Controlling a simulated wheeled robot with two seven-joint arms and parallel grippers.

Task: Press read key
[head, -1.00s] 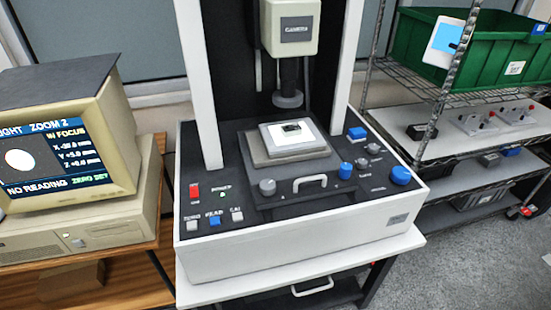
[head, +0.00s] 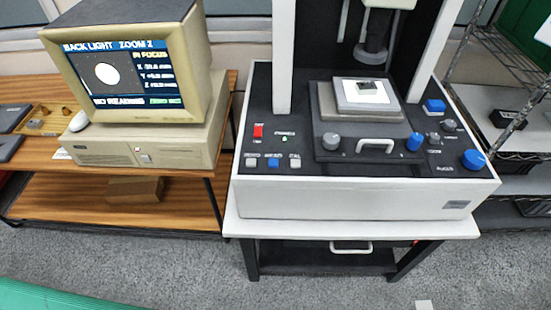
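The blue read key (head: 273,163) is in the head view, in a row of small keys at the front left of the measuring machine's black panel. A grey key (head: 251,162) is left of it and a pale key (head: 295,162) is right of it. A red switch (head: 258,131) and a lit green lamp (head: 284,139) are behind the row. The monitor (head: 125,72) at the left shows a white disc, "BACK LIGHT ZOOM 2", "IN FOCUS" and "NO READING". Neither of my grippers is in view.
The measuring machine (head: 350,200) stands on a white-topped stand (head: 345,228). Its stage carries a small dark part (head: 367,86) on a white plate. A wooden desk (head: 190,150) is at left, a wire rack (head: 500,85) at right.

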